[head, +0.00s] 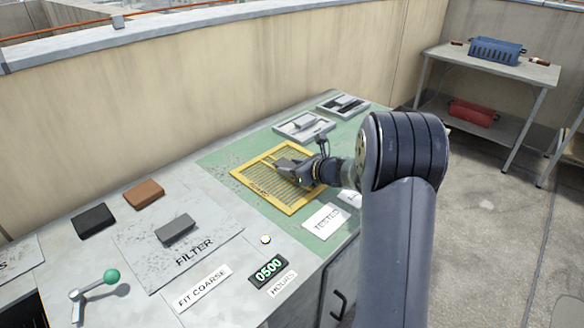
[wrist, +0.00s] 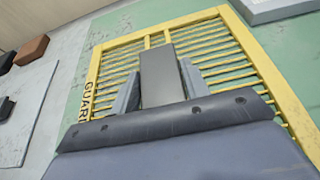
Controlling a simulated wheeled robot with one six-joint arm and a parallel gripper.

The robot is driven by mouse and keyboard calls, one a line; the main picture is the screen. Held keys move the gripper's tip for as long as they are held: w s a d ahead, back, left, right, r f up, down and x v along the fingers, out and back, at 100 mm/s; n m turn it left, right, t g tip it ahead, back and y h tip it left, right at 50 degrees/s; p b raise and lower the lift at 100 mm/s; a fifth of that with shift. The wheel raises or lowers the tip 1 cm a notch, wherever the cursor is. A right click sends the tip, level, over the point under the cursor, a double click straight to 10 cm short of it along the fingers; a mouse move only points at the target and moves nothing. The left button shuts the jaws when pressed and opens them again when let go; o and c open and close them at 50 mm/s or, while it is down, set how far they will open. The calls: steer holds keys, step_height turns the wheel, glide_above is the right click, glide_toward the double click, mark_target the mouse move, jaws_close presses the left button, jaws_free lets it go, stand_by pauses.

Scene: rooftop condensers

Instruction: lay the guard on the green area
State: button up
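The guard (head: 247,177) is a yellow slatted frame with a grey bar-shaped handle in its middle. It lies on the green area (head: 222,158), seemingly flat and slightly turned. My gripper (head: 290,166) is over the guard's middle, with one finger on each side of the handle. In the wrist view, the fingers of my gripper (wrist: 160,85) sit close against the handle, with no clear gap. The guard fills much of that view (wrist: 98,65), with GUARD lettering along its left side; its near part is hidden by my gripper.
Two grey framed trays (head: 302,126) (head: 343,105) stand behind the guard. A TESTED label (head: 326,221) lies in front. To the left are a FILTER plate (head: 150,245) with a dark block (head: 175,229), brown (head: 144,193) and black (head: 93,221) blocks, and a green-knobbed lever (head: 111,276).

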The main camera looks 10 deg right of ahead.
steer(key=o, duration=0.4)
steer(key=shift+c, duration=0.2)
steer(key=shift+r, duration=0.1)
steer(key=shift+s+d+r, duration=0.1)
steer(key=shift+r, duration=0.1)
steer(key=p+v, duration=0.1)
steer(key=v, duration=1)
steer(key=shift+s+d+p, duration=0.2)
steer(key=shift+s+p, duration=0.1)
steer(key=shift+p, duration=0.05)
